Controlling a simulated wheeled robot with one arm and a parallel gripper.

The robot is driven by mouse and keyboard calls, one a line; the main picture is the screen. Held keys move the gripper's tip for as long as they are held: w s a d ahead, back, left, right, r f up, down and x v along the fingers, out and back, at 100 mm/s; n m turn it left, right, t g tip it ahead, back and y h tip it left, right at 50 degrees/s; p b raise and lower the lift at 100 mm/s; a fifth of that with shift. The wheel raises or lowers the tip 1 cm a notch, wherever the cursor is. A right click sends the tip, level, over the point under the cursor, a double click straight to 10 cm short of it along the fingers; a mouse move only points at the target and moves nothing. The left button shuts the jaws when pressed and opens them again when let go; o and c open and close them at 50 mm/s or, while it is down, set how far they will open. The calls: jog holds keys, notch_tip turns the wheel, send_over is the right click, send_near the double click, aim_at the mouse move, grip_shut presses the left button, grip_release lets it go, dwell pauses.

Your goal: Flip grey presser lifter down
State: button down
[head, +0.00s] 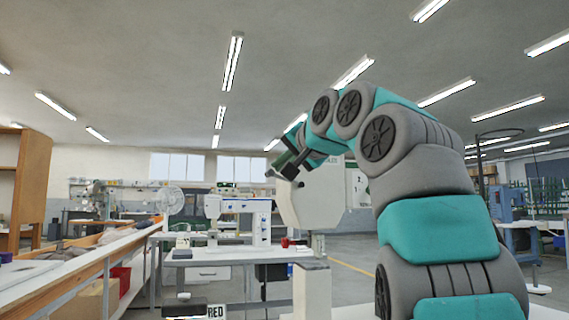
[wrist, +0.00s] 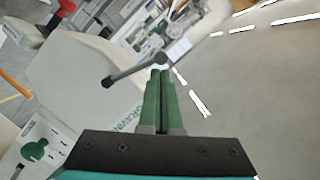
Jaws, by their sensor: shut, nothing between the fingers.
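The grey lever (wrist: 135,69), which I take to be the presser lifter, shows in the wrist view as a thin bar. Its dark knobbed end is at the left and its rounder end is just beyond my fingertips. It lies in front of the cream machine body (wrist: 75,70), which carries partly hidden lettering. My gripper (wrist: 162,72) has green fingers pressed together with nothing between them. The fingertips appear close to the lever's right end; I cannot tell if they touch. In the head view my gripper (head: 274,173) is at the upper left of the cream machine (head: 310,207); the lever is not clear there.
A white table (head: 235,256) with a white sewing machine (head: 213,207) stands left of the cream machine. A fan (head: 170,198) is behind it. A long workbench (head: 85,262) runs along the left. Open floor (head: 360,255) shows right of the machine.

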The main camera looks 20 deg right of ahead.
jog(key=shift+a+f+n, duration=0.25)
jog(key=shift+f+n, duration=0.05)
jog(key=shift+n, duration=0.3)
dwell(0.3)
jog(key=f+n+h+b, duration=0.1)
jog(key=n, duration=0.1)
jog(key=a+f+n+b, duration=0.1)
jog(key=f+n, duration=0.1)
jog(key=shift+a+f+g+h+b, duration=0.1)
jog(key=shift+f+g+h+b, duration=0.1)
jog(key=shift+g+h+b, duration=0.15)
jog(key=shift+f, duration=0.1)
dwell(0.4)
dwell(0.4)
